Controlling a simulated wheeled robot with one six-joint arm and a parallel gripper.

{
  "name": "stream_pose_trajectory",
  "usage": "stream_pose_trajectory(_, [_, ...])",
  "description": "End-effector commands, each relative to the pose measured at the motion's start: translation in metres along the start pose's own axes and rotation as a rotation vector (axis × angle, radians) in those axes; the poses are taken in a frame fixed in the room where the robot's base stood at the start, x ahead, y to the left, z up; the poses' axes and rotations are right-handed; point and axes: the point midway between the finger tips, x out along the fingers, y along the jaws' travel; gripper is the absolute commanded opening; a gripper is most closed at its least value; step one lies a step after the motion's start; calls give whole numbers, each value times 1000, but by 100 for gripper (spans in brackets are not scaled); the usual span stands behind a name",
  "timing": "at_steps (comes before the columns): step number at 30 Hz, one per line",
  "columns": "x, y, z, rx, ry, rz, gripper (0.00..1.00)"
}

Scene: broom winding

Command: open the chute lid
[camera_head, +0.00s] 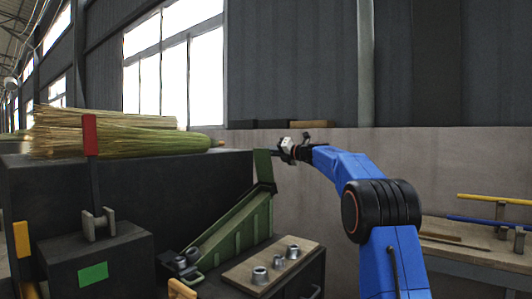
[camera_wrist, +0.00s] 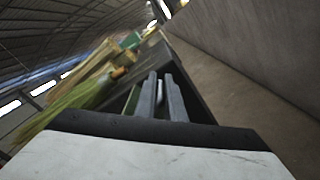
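The green chute (camera_head: 232,232) slopes down from upper right to lower left beside the dark cabinet in the head view. A green panel, which looks like its lid (camera_head: 263,168), stands nearly upright at the chute's upper end. My gripper (camera_head: 268,152) is at the panel's top edge; whether it touches is unclear. In the wrist view the two fingers of my gripper (camera_wrist: 161,82) are a narrow gap apart, with nothing clearly held between them. A strip of green (camera_wrist: 132,100) shows just left of the fingers.
Bundles of broom straw (camera_head: 110,135) lie on the dark cabinet (camera_head: 200,190) at left. A red-handled lever (camera_head: 90,135) stands at front left. A board (camera_head: 270,268) with several metal rings is below the chute. A bench (camera_head: 480,255) with yellow and blue rods is at right.

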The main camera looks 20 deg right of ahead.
Motion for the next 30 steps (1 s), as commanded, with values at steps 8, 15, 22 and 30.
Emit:
stream_pose_trajectory(8, [0, -3, -2, 2, 3, -3, 28])
stream_pose_trajectory(15, [-8, -2, 0, 2, 1, -3, 28])
stream_pose_trajectory(22, [-46, -2, 0, 1, 0, -4, 28])
stream_pose_trajectory(30, [-100, -2, 0, 1, 0, -5, 28])
